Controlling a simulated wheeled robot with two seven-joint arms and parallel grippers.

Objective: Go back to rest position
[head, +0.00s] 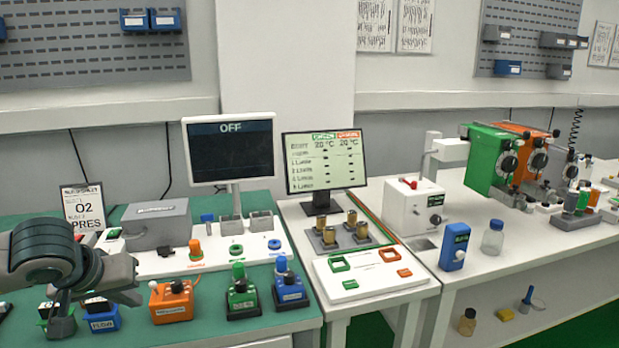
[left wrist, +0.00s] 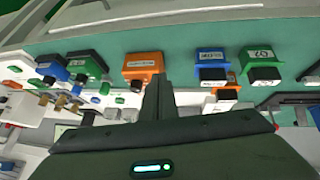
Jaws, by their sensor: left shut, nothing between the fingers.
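My left arm comes in from the left in the head view, bent over the left end of the green table. My left gripper (head: 62,318) hangs low beside the blue and green boxes there, and its tip is partly hidden. In the left wrist view its fingers (left wrist: 158,90) are together with nothing between them, pointing towards the orange box (left wrist: 143,66). I cannot tell whether they touch anything. My right gripper is in neither view.
An orange box (head: 171,301), a green box (head: 241,301) and a blue box (head: 289,291) stand along the green table's front. A monitor reading OFF (head: 230,150) stands behind. A white table (head: 520,250) with green and orange units (head: 500,155) is at right.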

